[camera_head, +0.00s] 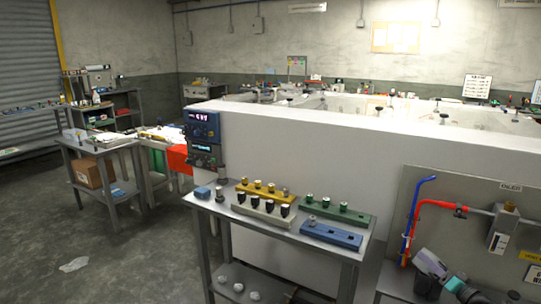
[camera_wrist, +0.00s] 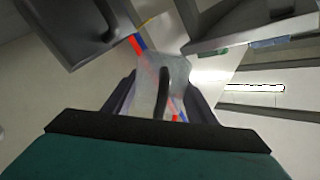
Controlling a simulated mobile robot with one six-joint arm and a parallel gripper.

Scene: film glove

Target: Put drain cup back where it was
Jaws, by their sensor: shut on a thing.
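My gripper (camera_wrist: 158,98) is shut on a clear, see-through cup, which I take to be the drain cup (camera_wrist: 178,72). A dark upright strip shows in the middle of the cup, and red and blue piping shows behind or through it. In the head view my gripper (camera_head: 443,274) is low at the right, in front of the grey panel with the pipes. The cup (camera_head: 429,261) shows there as a small greyish shape at the gripper's tip, tilted. I cannot tell whether it touches anything.
The grey panel (camera_head: 465,190) carries a red pipe (camera_head: 422,210), a blue pipe (camera_head: 411,215) and a metal unit (camera_head: 500,236). A dark container (camera_head: 427,288) is just below the cup. A side table with colored blocks (camera_head: 345,235) stands left; open floor (camera_head: 110,265) lies beyond it.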

